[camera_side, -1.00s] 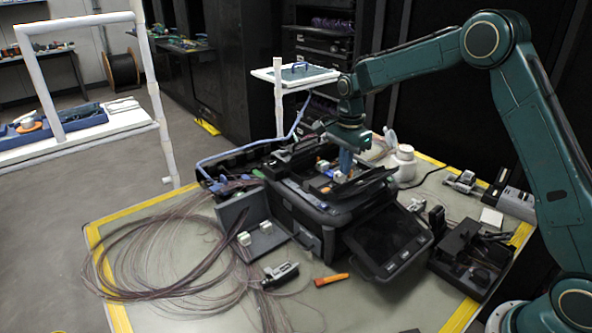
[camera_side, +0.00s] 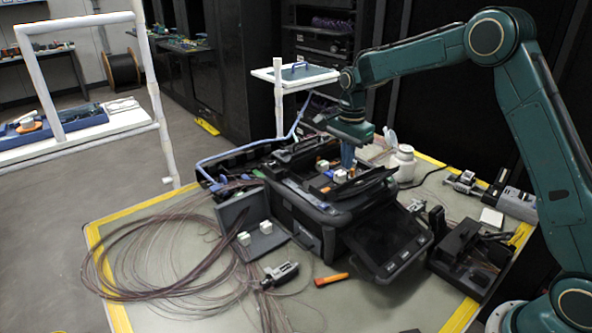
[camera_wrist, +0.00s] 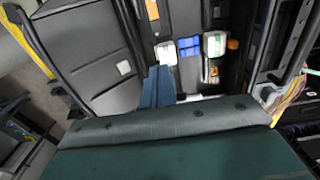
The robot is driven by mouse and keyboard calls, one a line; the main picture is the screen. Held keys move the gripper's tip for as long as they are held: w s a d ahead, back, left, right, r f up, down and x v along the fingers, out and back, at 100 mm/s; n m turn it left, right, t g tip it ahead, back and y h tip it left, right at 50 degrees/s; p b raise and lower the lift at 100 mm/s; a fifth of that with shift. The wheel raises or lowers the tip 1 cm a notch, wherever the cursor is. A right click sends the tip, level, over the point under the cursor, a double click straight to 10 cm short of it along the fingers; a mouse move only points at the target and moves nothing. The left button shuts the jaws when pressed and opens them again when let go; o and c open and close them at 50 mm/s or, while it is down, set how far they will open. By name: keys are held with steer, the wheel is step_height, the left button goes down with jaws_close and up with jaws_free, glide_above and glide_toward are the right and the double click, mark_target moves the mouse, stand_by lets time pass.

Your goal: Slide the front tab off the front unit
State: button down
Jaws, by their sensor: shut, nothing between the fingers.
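The black splicing machine (camera_side: 318,212) stands open on the table. Two small white units sit in its open top: one (camera_side: 340,177) nearer the side camera, one (camera_side: 322,166) behind it. In the wrist view they appear as a left white unit (camera_wrist: 166,53) and a right white unit (camera_wrist: 214,46), with a blue piece (camera_wrist: 189,46) between them. I cannot tell for certain which small part is the front tab. My gripper (camera_side: 347,168) points down just above the units, its blue fingers together and empty. In the wrist view, the fingertips (camera_wrist: 158,72) are close beside the left unit; contact is unclear.
The machine's raised dark flaps flank the open top. A tilted screen (camera_side: 388,240) is at its front right. A white bottle (camera_side: 403,163) stands behind, and loose fibre coils (camera_side: 160,245) spread at left. An orange tool (camera_side: 331,279) lies in front.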

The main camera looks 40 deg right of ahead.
mark_target(345, 174)
steer(key=shift+a+r, duration=0.15)
steer(key=shift+r, duration=2.1)
steer(key=s+a+r+n+t, duration=0.1)
steer(key=s+a+r+n, duration=0.1)
steer(key=s+r+n, duration=0.5)
steer(key=s+a+r+n+t, duration=0.25)
steer(key=s+r, duration=0.25)
steer(key=s, duration=0.5)
steer(key=s+a+f+n+t, duration=0.2)
steer(key=s+n, duration=0.6)
steer(key=s, duration=0.9)
steer(key=shift+a+f, duration=0.25)
steer(key=shift+f, duration=0.1)
steer(key=shift+n, duration=0.25)
